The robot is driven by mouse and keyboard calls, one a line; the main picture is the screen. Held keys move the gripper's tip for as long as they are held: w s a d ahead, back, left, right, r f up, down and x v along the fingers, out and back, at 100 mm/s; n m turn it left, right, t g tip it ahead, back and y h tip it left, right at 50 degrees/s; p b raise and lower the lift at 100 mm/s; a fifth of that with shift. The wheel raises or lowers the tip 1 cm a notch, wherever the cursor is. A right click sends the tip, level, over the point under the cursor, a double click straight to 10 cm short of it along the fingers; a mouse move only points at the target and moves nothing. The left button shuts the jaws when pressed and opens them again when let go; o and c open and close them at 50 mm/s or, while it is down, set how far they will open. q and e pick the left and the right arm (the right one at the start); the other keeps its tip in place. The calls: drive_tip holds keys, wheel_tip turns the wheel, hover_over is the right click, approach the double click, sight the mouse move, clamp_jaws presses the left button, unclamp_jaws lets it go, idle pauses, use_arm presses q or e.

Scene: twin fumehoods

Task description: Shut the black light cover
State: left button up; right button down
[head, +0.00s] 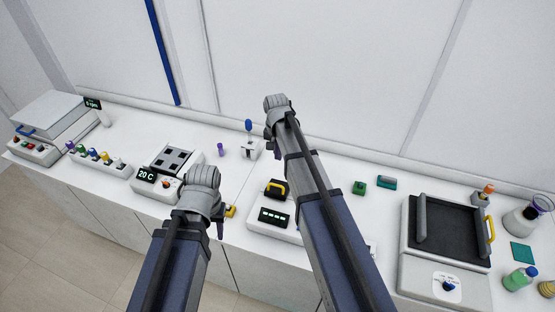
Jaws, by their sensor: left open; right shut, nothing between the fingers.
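A small black cover with a yellow handle (276,188) stands raised at the back of a white device (284,234) in the middle of the bench. It looks like the black light cover, tilted up, though its exact angle is hard to tell. A dark panel with pale marks (273,217) is in front of it. My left gripper (219,228) is open and empty, left of this device and apart from the cover. My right gripper (277,148) is shut and empty, above and behind the cover. Both sets of fingers are small and partly hidden by my arms.
A heater reading 20 C (146,175) is left of the device, near my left gripper. A small yellow item (230,211) lies beside that gripper. A white device with a black tray (448,231) stands to the right. Green and teal blocks (386,182) lie behind.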

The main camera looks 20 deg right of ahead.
drive_tip(key=b, duration=0.9)
hover_over(275, 193)
drive_tip(key=w+d, duration=0.2)
drive_tip(key=w, duration=0.1)
wheel_tip(275, 193, down, 9)
drive_tip(key=f+b, duration=0.1)
drive_tip(key=s+f, duration=0.1)
drive_tip(key=f+b, duration=0.1)
drive_tip(key=shift+s+a+f+b, duration=0.1)
drive_tip(key=shift+s+a+b, duration=0.05)
drive_tip(key=shift+a+b, duration=0.15)
drive_tip(key=shift+s+a+f+b, duration=0.15)
drive_tip(key=shift+s+f+b, duration=0.05)
drive_tip(key=shift+f+b, duration=0.1)
drive_tip(key=shift+s+a+f+t+h+b, duration=0.15)
drive_tip(key=shift+s+a+f+t+b, duration=0.1)
drive_tip(key=shift+s+f+b, duration=0.2)
drive_tip(key=shift+s+a+f+t+h+b, duration=0.2)
drive_tip(key=shift+s+f+t+b, duration=0.1)
drive_tip(key=shift+s+b, duration=0.2)
drive_tip(key=shift+s+a+f+b, duration=0.3)
drive_tip(key=shift+a+f+b, duration=0.05)
drive_tip(key=shift+a+b, duration=0.05)
drive_tip(key=shift+w+r, duration=0.1)
drive_tip(key=shift+r, duration=0.05)
